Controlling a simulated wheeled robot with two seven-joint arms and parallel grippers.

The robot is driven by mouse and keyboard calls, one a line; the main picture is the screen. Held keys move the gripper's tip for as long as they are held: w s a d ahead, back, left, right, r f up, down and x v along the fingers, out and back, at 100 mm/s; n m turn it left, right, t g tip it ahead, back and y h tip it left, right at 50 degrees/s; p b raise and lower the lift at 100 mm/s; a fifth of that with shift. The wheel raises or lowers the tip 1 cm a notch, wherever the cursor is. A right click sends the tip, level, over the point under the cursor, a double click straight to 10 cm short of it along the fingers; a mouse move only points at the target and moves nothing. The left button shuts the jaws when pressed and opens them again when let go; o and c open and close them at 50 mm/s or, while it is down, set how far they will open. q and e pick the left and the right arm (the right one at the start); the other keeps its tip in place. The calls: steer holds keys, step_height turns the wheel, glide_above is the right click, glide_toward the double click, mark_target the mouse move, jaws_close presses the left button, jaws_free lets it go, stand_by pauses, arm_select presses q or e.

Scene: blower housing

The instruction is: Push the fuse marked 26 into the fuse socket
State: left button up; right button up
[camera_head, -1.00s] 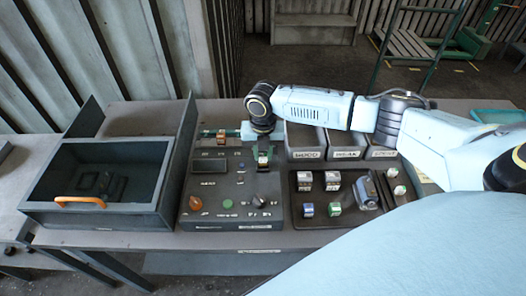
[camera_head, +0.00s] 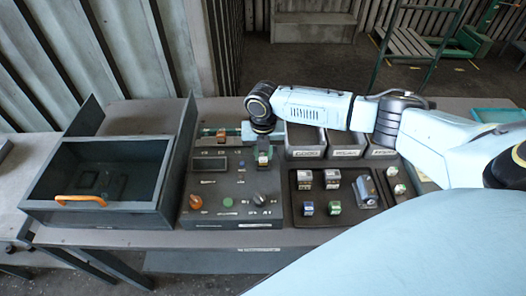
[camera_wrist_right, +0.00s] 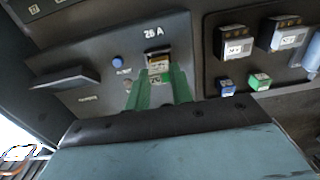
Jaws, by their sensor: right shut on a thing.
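My right gripper (camera_head: 263,155) reaches down over the back right part of the dark control panel (camera_head: 226,180). Its green fingers (camera_wrist_right: 160,88) are shut on a small fuse (camera_wrist_right: 158,66) with a pale, brownish top. The fuse is at the fuse socket (camera_wrist_right: 153,48), under the printed mark "26 A" in the right wrist view. How deep the fuse sits in the socket cannot be told, and its own number is not readable. In the head view the gripper mostly hides the fuse and socket. My left gripper is not in view.
A dark tray (camera_head: 296,214) right of the panel holds several small fuses and a blue-grey part (camera_head: 366,190). Labelled grey bins (camera_head: 305,152) stand behind it. An open box with an orange handle (camera_head: 80,200) stands left. An orange knob (camera_head: 196,202) is on the panel's front.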

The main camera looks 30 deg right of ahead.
steer(key=shift+f+b, duration=0.6)
steer(key=shift+f, duration=0.35)
steer(key=o, duration=0.9)
steer(key=shift+c, duration=0.2)
steer(key=shift+r, duration=0.1)
step_height(320, 180, up, 13)
steer(key=b, duration=0.1)
steer(key=shift+r, duration=0.15)
